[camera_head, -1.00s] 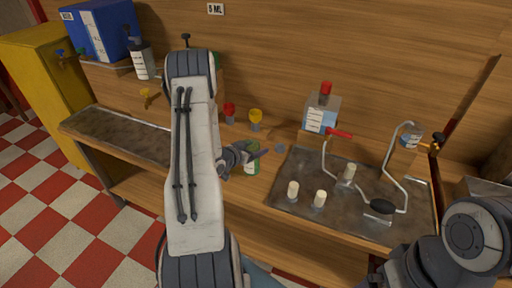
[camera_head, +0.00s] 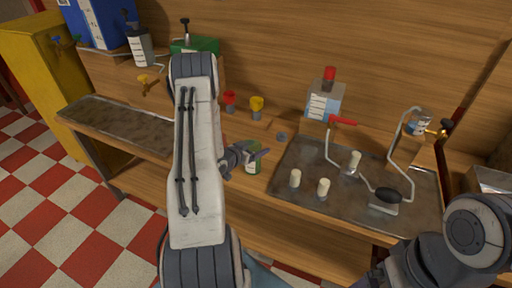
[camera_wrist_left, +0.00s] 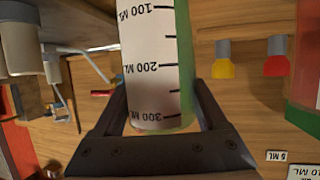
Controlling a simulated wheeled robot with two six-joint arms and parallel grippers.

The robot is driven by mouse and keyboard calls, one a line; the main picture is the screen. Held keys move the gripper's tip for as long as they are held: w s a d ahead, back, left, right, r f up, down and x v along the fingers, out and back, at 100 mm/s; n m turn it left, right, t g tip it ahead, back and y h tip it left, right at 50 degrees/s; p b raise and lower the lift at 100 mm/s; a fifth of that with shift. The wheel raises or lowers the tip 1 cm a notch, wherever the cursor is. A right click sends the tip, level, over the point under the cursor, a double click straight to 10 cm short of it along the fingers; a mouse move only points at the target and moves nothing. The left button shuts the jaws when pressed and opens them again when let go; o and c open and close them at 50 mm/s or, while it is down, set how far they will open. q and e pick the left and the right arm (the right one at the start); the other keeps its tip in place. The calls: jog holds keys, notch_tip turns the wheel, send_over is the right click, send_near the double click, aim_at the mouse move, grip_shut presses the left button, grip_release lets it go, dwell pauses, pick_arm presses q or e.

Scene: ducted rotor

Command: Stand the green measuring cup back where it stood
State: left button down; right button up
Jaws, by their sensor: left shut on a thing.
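The green measuring cup (camera_head: 254,160) is in my left gripper (camera_head: 258,154), over the wooden bench near its front edge. The left wrist view shows its white scale strip (camera_wrist_left: 155,65) with marks of 100, 200 and 300 ML, and a green side. The dark fingers of the left gripper are shut on both sides of the cup. I cannot tell whether the cup touches the bench. My right arm shows at the lower right, but its gripper is not in view.
A dark metal tray (camera_head: 340,212) with white-topped pieces and bent tubing lies right of the cup. A red-capped bottle (camera_head: 324,101) stands behind it. A red tap (camera_head: 230,100) and a yellow one (camera_head: 257,104) are behind the cup. A grey disc (camera_head: 281,137) lies between cup and tray.

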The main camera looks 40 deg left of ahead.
pick_arm(q)
jog(key=shift+f+b, duration=0.5)
jog(key=shift+f, duration=0.05)
grip_release()
jog(key=shift+s+r, duration=0.15)
jog(key=shift+s, duration=0.35)
jog(key=b+v, duration=0.1)
jog(key=v, duration=0.8)
jog(key=shift+s+b, duration=0.2)
jog(key=shift+b, duration=0.2)
jog(key=shift+w+r, duration=0.1)
jog(key=p+x, duration=0.1)
jog(key=x, duration=0.9)
jog(key=shift+w+p, duration=0.2)
jog(key=shift+p, duration=0.2)
